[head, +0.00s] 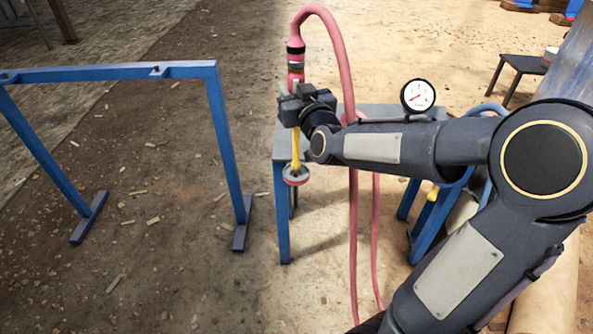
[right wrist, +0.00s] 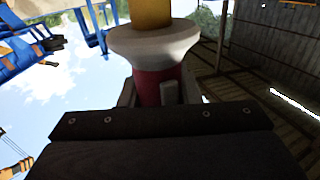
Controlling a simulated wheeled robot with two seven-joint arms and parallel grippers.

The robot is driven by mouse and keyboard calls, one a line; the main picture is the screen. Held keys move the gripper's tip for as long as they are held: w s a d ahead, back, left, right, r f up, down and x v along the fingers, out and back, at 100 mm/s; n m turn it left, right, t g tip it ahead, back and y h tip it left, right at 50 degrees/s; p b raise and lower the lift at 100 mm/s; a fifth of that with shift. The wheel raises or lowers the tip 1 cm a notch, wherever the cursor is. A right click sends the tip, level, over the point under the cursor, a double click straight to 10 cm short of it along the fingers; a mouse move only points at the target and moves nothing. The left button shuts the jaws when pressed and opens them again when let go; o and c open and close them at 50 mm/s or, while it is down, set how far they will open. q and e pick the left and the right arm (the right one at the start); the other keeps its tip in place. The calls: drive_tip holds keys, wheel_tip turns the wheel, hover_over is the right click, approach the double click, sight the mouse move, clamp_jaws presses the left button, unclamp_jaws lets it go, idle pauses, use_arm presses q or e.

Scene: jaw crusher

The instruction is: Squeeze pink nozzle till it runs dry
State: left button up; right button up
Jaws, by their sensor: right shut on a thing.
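The pink nozzle (head: 296,70) hangs upright at the end of a pink hose (head: 335,38) that arches over it in the head view. My right gripper (head: 298,103) is shut around the nozzle's body, partly hiding it. Below the gripper a yellow stem (head: 296,148) shows, with a round pale and reddish disc (head: 296,176) at its lower end. In the right wrist view the pink-red body (right wrist: 158,86) sits between my fingers, beside a pale collar (right wrist: 153,42) and a yellow part (right wrist: 151,12). No liquid is visible coming out. My left gripper is out of view.
A blue table (head: 281,215) with a round pressure gauge (head: 418,95) stands behind my right arm. A blue frame (head: 110,72) stands at left. A small dark stool (head: 524,64) is at upper right. The ground between frame and table is open, with scattered chips.

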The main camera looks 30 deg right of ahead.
sight(297, 157)
drive_tip(key=shift+r, duration=0.15)
idle(0.3)
wheel_tip(297, 157, up, 3)
drive_tip(key=p, duration=0.2)
drive_tip(key=shift+r+p, duration=0.1)
drive_tip(key=shift+p, duration=0.3)
drive_tip(key=shift+f, duration=0.2)
drive_tip(key=shift+b, duration=0.45)
wheel_tip(297, 157, down, 16)
drive_tip(key=b, duration=1.5)
drive_tip(key=shift+f+b, duration=0.3)
drive_tip(key=shift+b, duration=0.15)
drive_tip(key=shift+f, duration=1.9)
